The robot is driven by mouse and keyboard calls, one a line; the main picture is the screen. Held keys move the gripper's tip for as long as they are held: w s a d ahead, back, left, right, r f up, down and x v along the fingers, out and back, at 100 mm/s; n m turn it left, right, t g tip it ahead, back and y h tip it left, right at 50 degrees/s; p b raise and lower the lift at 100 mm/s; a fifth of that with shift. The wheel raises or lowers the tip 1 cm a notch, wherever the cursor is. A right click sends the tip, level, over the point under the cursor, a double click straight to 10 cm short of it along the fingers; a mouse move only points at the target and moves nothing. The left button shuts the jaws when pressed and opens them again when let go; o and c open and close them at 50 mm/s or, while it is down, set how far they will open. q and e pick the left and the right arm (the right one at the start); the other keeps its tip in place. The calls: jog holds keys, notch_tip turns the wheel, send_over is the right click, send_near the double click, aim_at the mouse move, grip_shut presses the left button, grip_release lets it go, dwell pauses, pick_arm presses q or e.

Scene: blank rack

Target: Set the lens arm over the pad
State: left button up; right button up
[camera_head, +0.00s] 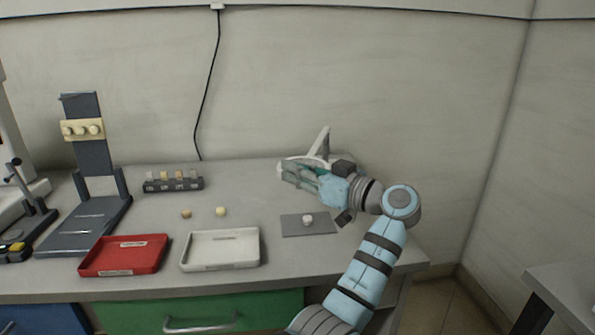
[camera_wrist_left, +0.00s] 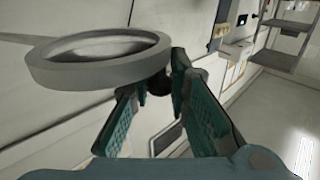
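The white lens arm (camera_head: 322,142) stands at the back right of the bench, partly hidden behind my left gripper (camera_head: 291,174). In the left wrist view its round lens ring (camera_wrist_left: 95,60) is close, at upper left. A dark knob (camera_wrist_left: 158,82) below the ring's right edge sits between the tips of my left gripper (camera_wrist_left: 156,85), which appear closed on it. The grey pad (camera_head: 291,228) lies flat nearer the bench front, with a small white round piece (camera_head: 308,220) on it. The lens ring is not over the pad. My right gripper is out of view.
A white tray (camera_head: 221,264) and a red tray (camera_head: 124,271) lie at the front. Two small round pieces (camera_head: 186,214) (camera_head: 221,211) lie behind them. A block rack (camera_head: 174,187) and dark stand (camera_head: 92,150) are further left.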

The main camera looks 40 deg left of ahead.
pick_arm(q)
jog(key=o, duration=0.5)
jog(key=shift+c, duration=0.2)
jog(key=d, duration=0.7)
jog(key=shift+s+d, duration=0.15)
jog(key=shift+d, duration=0.1)
